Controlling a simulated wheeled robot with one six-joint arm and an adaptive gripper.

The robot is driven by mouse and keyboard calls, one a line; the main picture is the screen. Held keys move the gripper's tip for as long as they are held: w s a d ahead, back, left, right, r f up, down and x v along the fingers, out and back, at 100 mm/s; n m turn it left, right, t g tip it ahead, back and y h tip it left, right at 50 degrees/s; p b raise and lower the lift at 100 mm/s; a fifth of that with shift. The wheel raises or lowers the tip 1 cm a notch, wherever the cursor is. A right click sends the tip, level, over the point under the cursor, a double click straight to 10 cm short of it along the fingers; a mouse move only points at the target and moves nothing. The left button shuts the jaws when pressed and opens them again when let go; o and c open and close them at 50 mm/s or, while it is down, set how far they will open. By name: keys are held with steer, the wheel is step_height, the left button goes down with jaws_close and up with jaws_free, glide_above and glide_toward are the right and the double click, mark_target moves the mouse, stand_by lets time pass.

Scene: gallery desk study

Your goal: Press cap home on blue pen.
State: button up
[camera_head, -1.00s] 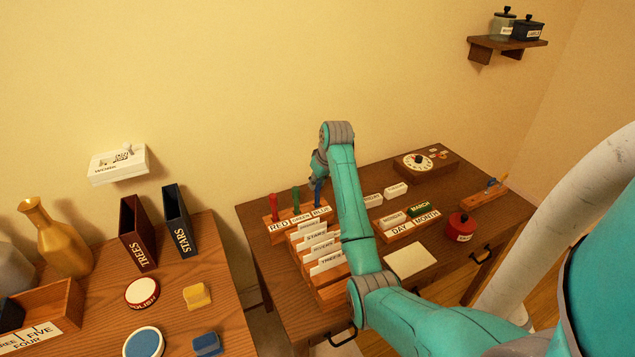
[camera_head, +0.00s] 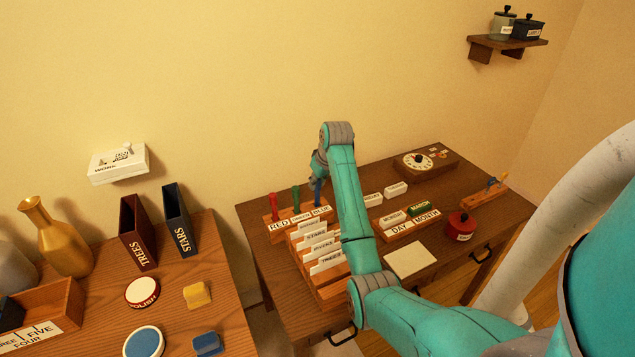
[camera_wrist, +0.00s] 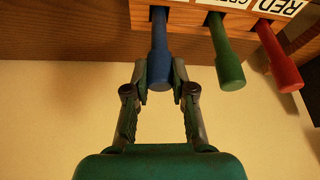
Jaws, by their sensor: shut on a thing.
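The blue pen (camera_head: 317,192) stands upright in the slot marked BLUE of the wooden pen rack (camera_head: 301,225), beside the green and red pens. In the wrist view the blue pen (camera_wrist: 160,50) runs between the two fingers. My gripper (camera_wrist: 160,82) is shut on its thicker capped end. Whether a gap remains between cap and pen cannot be told.
The green pen (camera_wrist: 227,65) and red pen (camera_wrist: 278,60) stand close beside the blue one. A card file (camera_head: 325,262) sits in front of the rack. A white pad (camera_head: 410,260) and a red pot (camera_head: 461,227) lie to the right.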

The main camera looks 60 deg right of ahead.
steer(key=o, duration=1.3)
steer(key=shift+r, duration=0.15)
steer(key=shift+r, duration=3.4)
steer(key=shift+c, duration=0.2)
jaws_close()
steer(key=shift+f, duration=2.1)
